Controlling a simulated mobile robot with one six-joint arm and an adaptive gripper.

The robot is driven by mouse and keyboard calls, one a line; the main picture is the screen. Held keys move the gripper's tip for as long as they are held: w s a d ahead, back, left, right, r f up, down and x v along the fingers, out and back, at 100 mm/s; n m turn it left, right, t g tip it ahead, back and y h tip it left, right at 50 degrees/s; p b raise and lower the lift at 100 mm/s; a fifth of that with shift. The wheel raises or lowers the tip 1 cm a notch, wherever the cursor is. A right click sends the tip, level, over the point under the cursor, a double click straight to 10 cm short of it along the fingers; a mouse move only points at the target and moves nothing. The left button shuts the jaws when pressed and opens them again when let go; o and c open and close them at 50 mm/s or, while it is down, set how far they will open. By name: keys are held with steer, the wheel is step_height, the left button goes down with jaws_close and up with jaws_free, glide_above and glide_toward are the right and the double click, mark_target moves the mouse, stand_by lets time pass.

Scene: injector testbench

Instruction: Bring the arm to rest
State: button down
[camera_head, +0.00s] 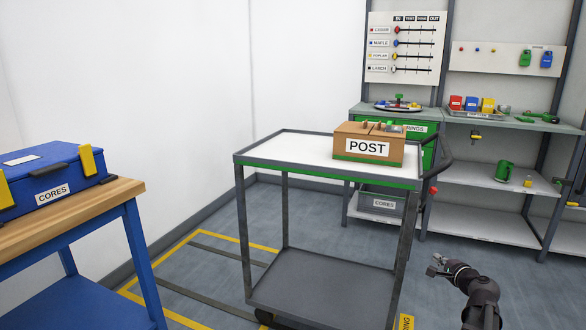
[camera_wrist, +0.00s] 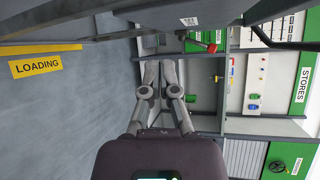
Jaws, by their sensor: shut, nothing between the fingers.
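My arm reaches in from the lower right of the head view, bent low over the grey floor to the right of the cart. My gripper (camera_head: 434,265) is at its end, clear of the cart and the shelves. In the wrist view my gripper (camera_wrist: 160,72) points away with its two fingers close together, shut and empty. Nothing is seen touching the fingers.
A grey cart (camera_head: 262,163) carrying a POST box (camera_head: 368,148) stands left of my gripper. A workbench (camera_head: 90,205) with a blue CORES case (camera_head: 55,178) is at the left. Shelving (camera_head: 486,228) stands behind. Floor near the LOADING sign (camera_wrist: 35,66) is clear.

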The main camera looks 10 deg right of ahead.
steer(key=w+a+f+n+g+y, duration=0.1)
steer(key=a+f+n+g+y, duration=0.2)
steer(key=a, duration=0.6)
steer(key=w+a+f+n+g+p, duration=0.15)
steer(key=a+n, duration=0.25)
steer(key=a, duration=0.5)
steer(key=a+f+n+g+y, duration=0.2)
steer(key=a+f+n+g, duration=0.15)
steer(key=a, duration=0.55)
steer(key=s+a+f+n+g+h+p, duration=0.1)
steer(key=s+a+f+n+g+h, duration=0.1)
steer(key=s+a+n+g, duration=0.45)
steer(key=s+a+f+n+g+h, duration=0.1)
steer(key=s+a+f+n+h, duration=0.3)
steer(key=a, duration=0.6)
step_height(320, 180, up, 40)
steer(key=y+p, duration=0.1)
steer(key=p, duration=3.7)
steer(key=shift+s+r+y, duration=0.15)
steer(key=shift+s+y, duration=0.25)
steer(key=shift+s, duration=0.1)
